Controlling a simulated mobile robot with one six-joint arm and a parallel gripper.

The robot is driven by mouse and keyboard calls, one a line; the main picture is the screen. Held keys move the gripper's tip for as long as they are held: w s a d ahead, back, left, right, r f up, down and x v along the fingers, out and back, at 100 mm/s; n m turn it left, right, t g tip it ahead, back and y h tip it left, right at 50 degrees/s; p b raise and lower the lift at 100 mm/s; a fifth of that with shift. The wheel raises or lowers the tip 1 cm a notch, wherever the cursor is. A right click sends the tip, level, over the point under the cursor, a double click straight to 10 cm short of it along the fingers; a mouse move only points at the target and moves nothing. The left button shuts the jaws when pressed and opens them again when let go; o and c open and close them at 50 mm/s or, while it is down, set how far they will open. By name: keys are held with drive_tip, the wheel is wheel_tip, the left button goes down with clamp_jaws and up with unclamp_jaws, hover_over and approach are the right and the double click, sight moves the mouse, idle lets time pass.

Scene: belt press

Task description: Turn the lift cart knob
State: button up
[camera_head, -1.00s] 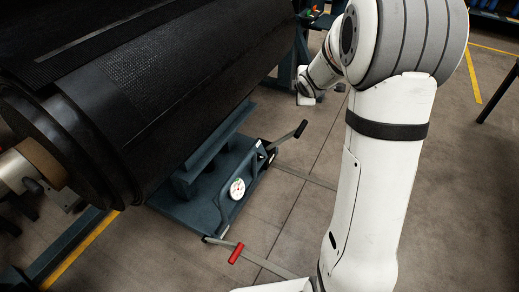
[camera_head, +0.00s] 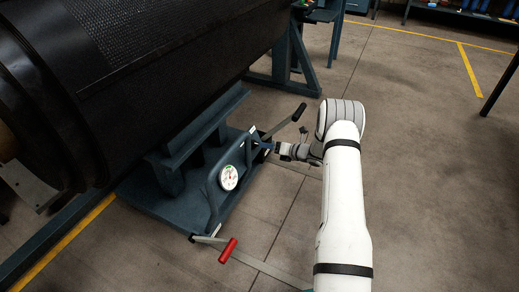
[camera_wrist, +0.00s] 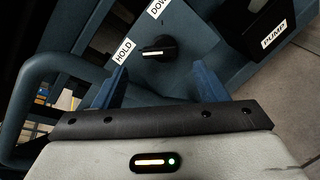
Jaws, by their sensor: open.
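The lift cart knob (camera_wrist: 158,47) is black and round with a pale pointer mark, on a blue panel in the wrist view. The mark points left, toward the HOLD label (camera_wrist: 123,51); a partly cut-off label starting "DOW" (camera_wrist: 158,7) is above. My gripper (camera_wrist: 160,84) is open, its two blue fingers apart to the left and right, with the knob just beyond the gap between them. I see no contact. In the head view my gripper (camera_head: 268,148) is at the right side of the blue lift cart (camera_head: 182,207); the knob is not discernible there.
A PUMP label (camera_wrist: 273,35) is at the upper right of the wrist view. The cart has a black-gripped lever (camera_head: 298,113), a red-handled lever (camera_head: 228,250) and a round gauge (camera_head: 228,178). A large black roll (camera_head: 130,75) hangs over it. Floor to the right is open.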

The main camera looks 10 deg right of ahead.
sight(255, 144)
drive_tip(key=b+x, duration=0.2)
drive_tip(key=x, duration=0.4)
drive_tip(key=shift+w, duration=0.15)
drive_tip(key=shift+a, duration=0.1)
drive_tip(key=c, duration=0.9)
drive_tip(key=shift+f, duration=0.1)
drive_tip(key=shift+c, duration=0.3)
